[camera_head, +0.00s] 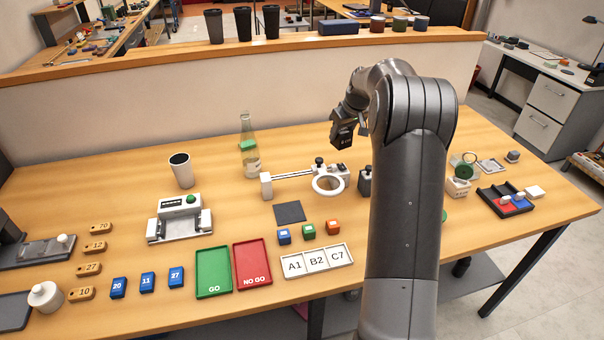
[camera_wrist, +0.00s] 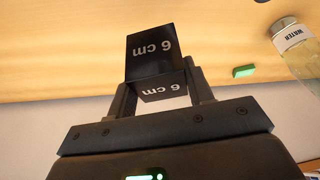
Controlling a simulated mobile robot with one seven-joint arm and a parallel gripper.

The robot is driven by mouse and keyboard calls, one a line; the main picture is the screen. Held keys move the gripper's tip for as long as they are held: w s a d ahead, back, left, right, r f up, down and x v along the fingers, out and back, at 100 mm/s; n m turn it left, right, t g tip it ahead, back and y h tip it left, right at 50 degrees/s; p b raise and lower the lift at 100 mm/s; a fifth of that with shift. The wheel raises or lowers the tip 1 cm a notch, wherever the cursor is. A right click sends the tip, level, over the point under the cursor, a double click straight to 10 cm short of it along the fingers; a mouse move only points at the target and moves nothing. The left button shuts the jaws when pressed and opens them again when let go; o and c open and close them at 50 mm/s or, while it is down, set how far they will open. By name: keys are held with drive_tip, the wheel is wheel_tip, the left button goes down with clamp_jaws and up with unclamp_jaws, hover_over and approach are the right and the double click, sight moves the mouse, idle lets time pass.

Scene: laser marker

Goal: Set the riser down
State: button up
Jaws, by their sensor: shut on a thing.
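The riser (camera_wrist: 153,50) is a black block marked "6 cm" on two faces. My gripper (camera_wrist: 160,92) is shut on it, with one finger on each side in the wrist view. In the head view, the riser (camera_head: 345,136) hangs from my gripper (camera_head: 347,118) in the air over the back of the table, right of the bottle. My arm hides part of the table to its right. A flat dark square pad (camera_head: 289,212) lies bare on the table, in front of the white ring fixture (camera_head: 328,192).
A glass water bottle (camera_head: 249,158) stands at the back, with a green block (camera_wrist: 244,71) close by. A small dark block with a knob (camera_head: 365,183) stands right of the ring fixture. Small cubes (camera_head: 308,231) and a labelled A1/B2/C7 tray (camera_head: 316,269) are in front.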

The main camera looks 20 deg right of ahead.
drive_tip(key=w+a+n, duration=0.1)
drive_tip(key=a, duration=1.2)
drive_tip(key=shift+n+y, duration=0.3)
wheel_tip(320, 180, down, 10)
drive_tip(key=shift+w+r, duration=0.1)
drive_tip(key=shift+w, duration=0.05)
drive_tip(key=o, duration=1.3)
drive_tip(key=shift+f, duration=0.2)
drive_tip(key=shift+r, duration=0.1)
